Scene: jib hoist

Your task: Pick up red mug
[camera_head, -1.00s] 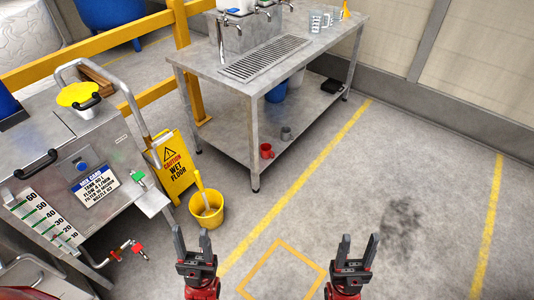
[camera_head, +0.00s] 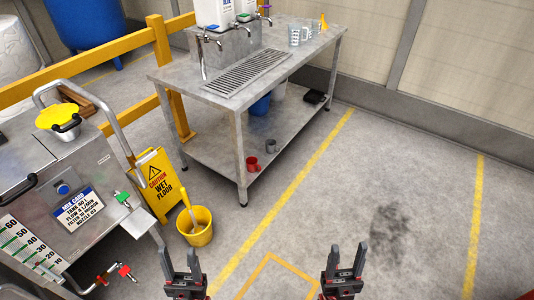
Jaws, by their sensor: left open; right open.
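The red mug (camera_head: 252,163) stands on the lower shelf (camera_head: 205,150) of the steel table, close to the near front leg. A grey mug (camera_head: 271,145) stands just behind it to the right. My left gripper (camera_head: 180,262) is open and empty at the bottom of the view, below the yellow bucket. My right gripper (camera_head: 345,258) is open and empty at the bottom, right of the middle. Both are well apart from the red mug, on the near side of the table.
The steel table (camera_head: 182,80) carries taps, a drain grate and clear measuring jugs (camera_head: 299,33). A yellow bucket (camera_head: 196,226) and wet-floor sign (camera_head: 157,184) stand left of it. A steel mixing unit (camera_head: 95,165) fills the left. The floor (camera_head: 340,190) to the right is clear.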

